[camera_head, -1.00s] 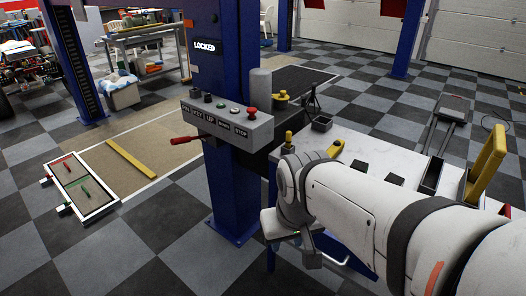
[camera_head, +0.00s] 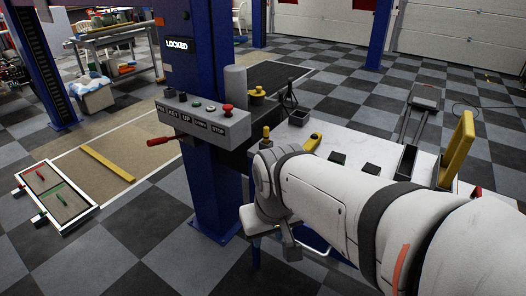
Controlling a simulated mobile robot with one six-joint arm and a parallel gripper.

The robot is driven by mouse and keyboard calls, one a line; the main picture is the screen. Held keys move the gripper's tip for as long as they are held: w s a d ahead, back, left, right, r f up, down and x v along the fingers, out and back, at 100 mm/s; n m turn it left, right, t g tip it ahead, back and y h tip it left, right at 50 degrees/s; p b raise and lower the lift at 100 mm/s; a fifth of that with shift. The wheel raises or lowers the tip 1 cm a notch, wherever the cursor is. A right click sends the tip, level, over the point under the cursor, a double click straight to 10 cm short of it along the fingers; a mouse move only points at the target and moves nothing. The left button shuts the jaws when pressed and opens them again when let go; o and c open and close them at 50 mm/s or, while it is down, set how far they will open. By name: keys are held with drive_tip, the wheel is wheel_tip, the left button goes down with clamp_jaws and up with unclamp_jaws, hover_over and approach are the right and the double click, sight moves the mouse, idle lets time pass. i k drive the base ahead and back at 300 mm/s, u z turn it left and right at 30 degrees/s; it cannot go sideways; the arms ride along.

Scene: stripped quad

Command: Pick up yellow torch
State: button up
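Yellow things stand on the white-topped bench. A small upright yellow piece with a dark base (camera_head: 266,134) is at its far left corner. A curved yellow piece (camera_head: 313,142) lies just beyond my arm, partly hidden by it. A tall yellow handle-like shape (camera_head: 458,148) stands at the right. I cannot tell for certain which is the torch. My arm reaches in from the right across the bench's near side. Its far end hangs down past the bench's left part, around my gripper (camera_head: 291,242). The fingers are not clear, and no held object shows.
The bench top (camera_head: 350,139) holds dark blocks and an open dark tray (camera_head: 404,162). A blue post (camera_head: 205,165) carries a control box (camera_head: 205,118) with buttons and a red lever, left of my arm. A framed floor panel (camera_head: 52,193) lies left. Checkered floor is open at front left.

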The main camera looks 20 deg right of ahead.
sight(310, 145)
drive_tip(key=z, duration=2.6)
drive_tip(key=k, duration=0.75)
drive_tip(key=u, duration=1.35)
drive_tip(key=i, duration=1)
drive_tip(key=u, duration=0.05)
